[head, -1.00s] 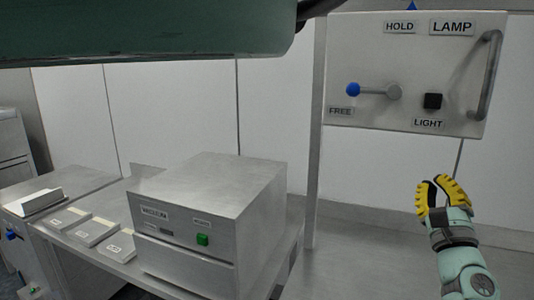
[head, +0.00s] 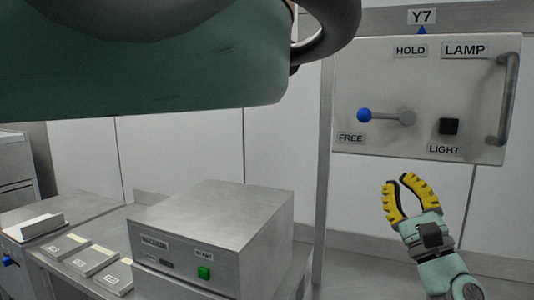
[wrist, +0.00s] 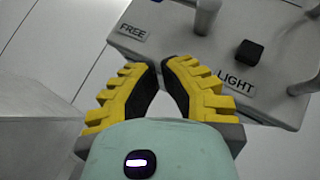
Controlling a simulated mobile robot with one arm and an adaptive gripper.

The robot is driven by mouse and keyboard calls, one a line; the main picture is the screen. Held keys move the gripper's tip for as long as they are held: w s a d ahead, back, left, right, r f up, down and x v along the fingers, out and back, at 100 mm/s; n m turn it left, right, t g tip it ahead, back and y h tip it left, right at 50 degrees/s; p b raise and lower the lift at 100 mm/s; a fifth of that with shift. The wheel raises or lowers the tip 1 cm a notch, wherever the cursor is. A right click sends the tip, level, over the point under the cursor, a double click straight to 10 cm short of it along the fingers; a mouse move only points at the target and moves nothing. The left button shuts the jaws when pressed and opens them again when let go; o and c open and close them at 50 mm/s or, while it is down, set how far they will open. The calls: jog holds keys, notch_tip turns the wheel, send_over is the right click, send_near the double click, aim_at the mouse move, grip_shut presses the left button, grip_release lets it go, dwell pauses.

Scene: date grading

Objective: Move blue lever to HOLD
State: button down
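The blue lever (head: 364,115) is a grey arm with a blue ball knob, on a grey panel (head: 480,85) at the upper right of the head view. It lies level, pointing left from its pivot, just above the FREE label (head: 351,138). The HOLD label (head: 410,50) is above the pivot. My gripper (head: 397,178) has yellow ridged fingers, which are apart and empty, below the panel. In the wrist view the open fingers (wrist: 160,65) point at the panel's lower edge, and the lever is mostly cut off at the top.
The panel also has a black LIGHT button (head: 448,126) and a grey bar handle (head: 507,100). A metal box with a green button (head: 204,272) stands on the bench at left centre. My own arm covers the upper left.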

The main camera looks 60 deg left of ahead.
aim_at(371, 135)
jog(key=shift+g, duration=0.3)
jog(key=p+x, duration=0.2)
jog(key=x, duration=0.2)
jog(key=p+x, duration=0.1)
jog(key=x, duration=0.3)
jog(key=shift+s+r+p, duration=0.2)
jog(key=shift+p, duration=0.2)
jog(key=shift+s+a+r+p, duration=0.2)
jog(key=shift+r+p, duration=0.2)
jog(key=shift+p, duration=0.1)
jog(key=shift+s+a+r+p, duration=0.15)
jog(key=shift+s+r+p, duration=0.05)
jog(key=shift+r+p, duration=0.25)
jog(key=shift+s+a+r+p, duration=0.35)
jog(key=shift+s+r+p, duration=0.1)
jog(key=shift+p, duration=0.1)
